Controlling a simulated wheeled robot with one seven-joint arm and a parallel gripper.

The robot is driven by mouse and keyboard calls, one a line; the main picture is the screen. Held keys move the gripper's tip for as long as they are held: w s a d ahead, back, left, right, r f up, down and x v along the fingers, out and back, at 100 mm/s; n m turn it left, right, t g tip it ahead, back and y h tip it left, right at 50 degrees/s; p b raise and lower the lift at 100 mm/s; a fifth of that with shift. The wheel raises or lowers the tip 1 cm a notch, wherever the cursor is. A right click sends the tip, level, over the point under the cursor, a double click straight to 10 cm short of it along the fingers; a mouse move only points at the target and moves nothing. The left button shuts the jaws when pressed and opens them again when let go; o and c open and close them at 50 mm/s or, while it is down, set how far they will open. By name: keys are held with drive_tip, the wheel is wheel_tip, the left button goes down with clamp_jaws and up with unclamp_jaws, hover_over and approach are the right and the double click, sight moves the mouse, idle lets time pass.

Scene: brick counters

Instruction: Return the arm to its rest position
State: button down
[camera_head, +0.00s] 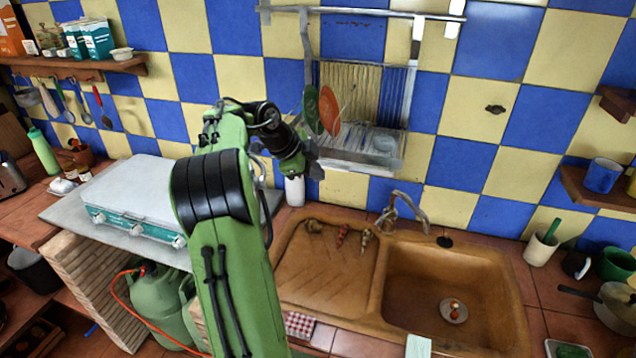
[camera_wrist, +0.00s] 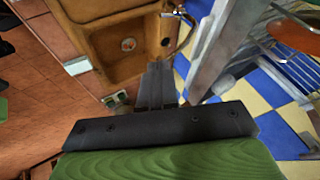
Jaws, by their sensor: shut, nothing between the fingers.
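My green and black arm rises in front of the counter in the head view and bends toward the tiled wall. My gripper (camera_head: 311,156) is at its far end, raised above the counter behind the sink drainboard, close to the lower left of the wall dish rack (camera_head: 362,150). I cannot tell whether it touches the rack. In the wrist view my gripper's fingers (camera_wrist: 158,84) are together with nothing between them. The rack's metal bars (camera_wrist: 215,50) pass close to the right of the fingers there.
The rack holds a green plate (camera_head: 311,109) and a red plate (camera_head: 329,110). A white bottle (camera_head: 295,190) stands below my gripper. The brown sink (camera_head: 450,270) with its tap (camera_head: 408,208) is at right. A white stove (camera_head: 140,200) is at left. Blue and yellow tiles cover the wall.

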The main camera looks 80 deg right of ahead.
drive_tip(key=d+p+v, duration=0.1)
drive_tip(key=p+v, duration=0.1)
drive_tip(key=v, duration=0.5)
drive_tip(key=w+a+n+t+b, duration=0.2)
drive_tip(key=w+a+n+t, duration=0.2)
drive_tip(key=w+a+n, duration=0.45)
drive_tip(key=w+a+n+t+b, duration=0.1)
drive_tip(key=w+a+n+t, duration=0.3)
drive_tip(key=a+n, duration=0.65)
drive_tip(key=s+a+f+n+t+y, duration=0.1)
drive_tip(key=s+a+f+n+y, duration=0.1)
drive_tip(key=a+n, duration=0.3)
drive_tip(key=s+a+f+n+t+y+b, duration=0.1)
drive_tip(key=a+f+n, duration=0.3)
drive_tip(key=a, duration=0.8)
drive_tip(key=s+a+f+n+y+b, duration=0.1)
drive_tip(key=s+a+f+n+y, duration=0.1)
drive_tip(key=a+n, duration=0.6)
drive_tip(key=shift+s+a+f+t+y, duration=0.3)
drive_tip(key=shift+s+a+f+t, duration=0.15)
drive_tip(key=shift+a+f, duration=0.4)
